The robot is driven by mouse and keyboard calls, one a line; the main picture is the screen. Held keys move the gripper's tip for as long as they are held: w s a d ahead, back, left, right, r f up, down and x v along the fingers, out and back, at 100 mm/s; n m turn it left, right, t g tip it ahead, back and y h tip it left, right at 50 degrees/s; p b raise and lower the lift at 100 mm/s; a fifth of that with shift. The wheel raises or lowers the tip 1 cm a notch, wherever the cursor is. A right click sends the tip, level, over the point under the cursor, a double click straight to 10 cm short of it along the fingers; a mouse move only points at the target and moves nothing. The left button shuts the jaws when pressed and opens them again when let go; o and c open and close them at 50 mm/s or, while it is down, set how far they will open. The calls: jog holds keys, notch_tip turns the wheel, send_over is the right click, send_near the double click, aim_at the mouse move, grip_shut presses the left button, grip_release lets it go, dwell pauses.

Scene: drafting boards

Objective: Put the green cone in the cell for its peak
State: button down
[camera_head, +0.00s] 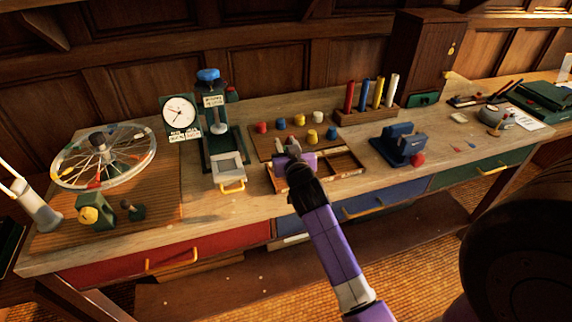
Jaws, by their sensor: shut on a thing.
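My gripper (290,147) is over the left part of a wooden tray with open cells (343,161), near the tray's back edge. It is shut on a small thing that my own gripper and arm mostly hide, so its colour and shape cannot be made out. No green cone stands out anywhere in the head view. Behind the tray, several small red, yellow, blue and white pieces stand on a brown board (270,142). The tray's right cells look empty; my arm covers its left and front part.
Left of the tray are a green press (217,130) and a pale box with a yellow handle (229,170). A blue block-like device (400,144) and a red ball (417,160) are to the right. A rack of coloured rods (365,116) stands behind. A spoked wheel (103,157) is far left.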

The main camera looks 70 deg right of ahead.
jog(key=shift+f+b, duration=0.45)
jog(key=shift+f, duration=3.4)
jog(key=shift+f, duration=0.1)
jog(key=c, duration=1.1)
grip_release()
